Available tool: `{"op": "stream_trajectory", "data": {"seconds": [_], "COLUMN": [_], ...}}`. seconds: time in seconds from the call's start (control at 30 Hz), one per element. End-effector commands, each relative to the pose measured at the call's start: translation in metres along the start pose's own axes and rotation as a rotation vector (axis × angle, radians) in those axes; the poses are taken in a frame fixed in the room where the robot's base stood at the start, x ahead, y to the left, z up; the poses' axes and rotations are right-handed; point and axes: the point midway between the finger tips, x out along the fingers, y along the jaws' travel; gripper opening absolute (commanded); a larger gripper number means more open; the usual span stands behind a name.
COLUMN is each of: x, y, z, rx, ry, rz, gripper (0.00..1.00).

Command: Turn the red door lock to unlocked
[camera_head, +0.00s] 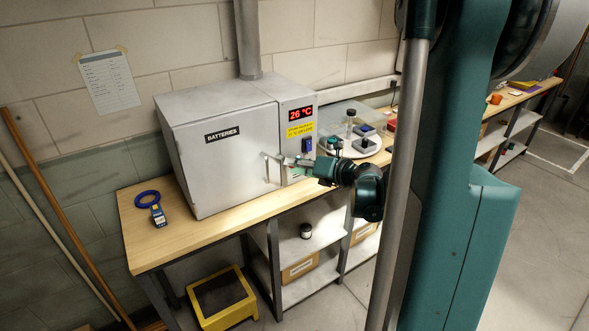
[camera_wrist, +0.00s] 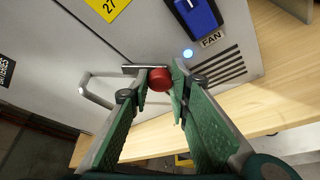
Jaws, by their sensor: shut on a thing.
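The red door lock (camera_wrist: 158,82) is a round red knob on the front of the grey BATTERIES cabinet, seen in the wrist view. A short metal bar (camera_wrist: 138,67) lies sideways just behind it, level in that picture. The green-padded fingers of my gripper (camera_wrist: 161,73) are on either side of the knob and shut on it. In the head view my gripper (camera_head: 297,163) reaches the cabinet front from the right, and the lock is hidden there. The cabinet door (camera_head: 225,165) looks shut. Its handle (camera_head: 267,170) is just left of my gripper.
Above the lock, a blue FAN switch (camera_wrist: 197,14) and a lit blue lamp (camera_wrist: 187,53) sit on the panel. The display (camera_head: 300,114) reads 26 °C. A blue-ringed tool (camera_head: 152,205) lies on the wooden bench at left. Small items stand on a round tray (camera_head: 372,149) at right.

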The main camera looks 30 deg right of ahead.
Motion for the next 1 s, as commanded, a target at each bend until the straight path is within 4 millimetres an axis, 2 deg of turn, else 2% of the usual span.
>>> {"op": "stream_trajectory", "data": {"seconds": [0.6,1.0], "x": [0.0012,0.001], "y": [-0.0066,-0.0055], "z": [-0.0036,-0.0035], "rx": [0.537,0.772], "ry": [0.0,0.001], "rz": [0.222,0.32], "gripper": [0.08,0.08]}}
